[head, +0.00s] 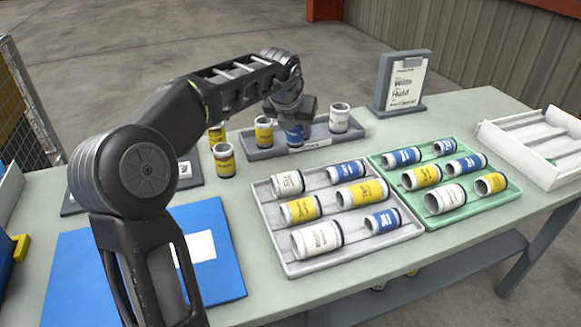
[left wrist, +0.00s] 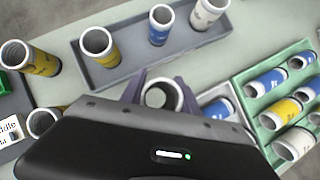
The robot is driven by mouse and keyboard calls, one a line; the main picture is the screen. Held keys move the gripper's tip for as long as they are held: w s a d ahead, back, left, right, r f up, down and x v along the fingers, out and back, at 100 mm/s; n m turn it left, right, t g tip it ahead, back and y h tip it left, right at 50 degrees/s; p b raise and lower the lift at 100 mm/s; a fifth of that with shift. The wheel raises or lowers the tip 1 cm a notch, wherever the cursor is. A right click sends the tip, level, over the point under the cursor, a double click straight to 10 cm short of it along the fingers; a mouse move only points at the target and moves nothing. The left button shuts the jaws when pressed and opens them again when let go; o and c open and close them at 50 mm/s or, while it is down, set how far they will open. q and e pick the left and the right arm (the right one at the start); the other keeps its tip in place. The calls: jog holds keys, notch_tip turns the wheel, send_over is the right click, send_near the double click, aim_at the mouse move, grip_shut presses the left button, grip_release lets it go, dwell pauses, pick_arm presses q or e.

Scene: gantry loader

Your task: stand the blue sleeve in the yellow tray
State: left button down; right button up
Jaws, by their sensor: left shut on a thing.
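My left gripper (head: 299,112) reaches over the back of the table and points down. It is shut on a sleeve; in the left wrist view its pale open rim (left wrist: 163,95) faces up between the fingers. In the head view, a blue sleeve (head: 295,136) with a pale lower edge shows upright directly beneath the gripper and seems to be the held one. Another blue sleeve (left wrist: 159,26) stands in a grey tray (left wrist: 130,72), between a yellow sleeve (left wrist: 101,48) and a white one (left wrist: 208,13). I see no clearly yellow tray. My right gripper is out of view.
A light grey tray (head: 268,222) and a green tray (head: 433,220) hold several lying sleeves. Yellow sleeves (head: 224,162) stand left of the back tray. A sign stand (head: 400,85) and a white bin (head: 540,150) are to the right. A blue mat (head: 222,270) lies front left.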

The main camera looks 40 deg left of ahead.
aim_at(297, 140)
pick_arm(q)
jog(key=shift+f+b, duration=0.3)
jog(key=shift+f, duration=1.5)
jog(key=shift+f+b, duration=0.65)
jog(key=shift+f, duration=1.3)
jog(key=c, duration=1.2)
grip_release()
jog(key=shift+f, duration=0.1)
jog(key=shift+o, duration=0.2)
jog(key=shift+s+r, duration=0.1)
jog(key=shift+r, duration=0.3)
jog(key=p+v, duration=0.2)
jog(key=v, duration=0.9)
jog(key=shift+s+d+r, duration=0.1)
jog(key=shift+s+d, duration=0.05)
jog(key=shift+s, duration=0.05)
